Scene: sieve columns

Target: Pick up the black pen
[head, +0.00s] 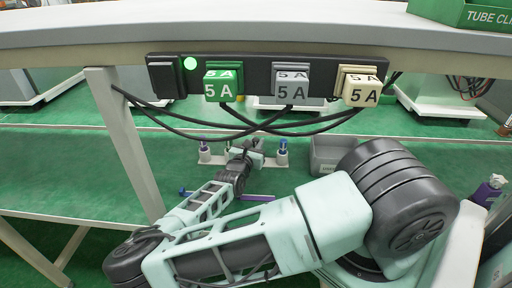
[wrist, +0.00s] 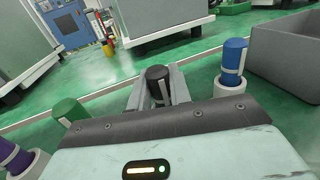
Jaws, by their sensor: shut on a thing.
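The black pen (wrist: 157,74) stands upright between the two fingers of my gripper (wrist: 159,88) in the wrist view. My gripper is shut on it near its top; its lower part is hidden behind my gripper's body. In the head view my gripper (head: 248,148) is beyond my arm on the lower green shelf, small and partly hidden, and I cannot make out the pen there.
In the wrist view, a blue pen (wrist: 233,56) stands in a white holder at right, with green (wrist: 68,110) and purple (wrist: 14,156) pens at left. A grey bin (head: 324,154) is right of the holders. Cables hang from a socket strip (head: 262,76) above.

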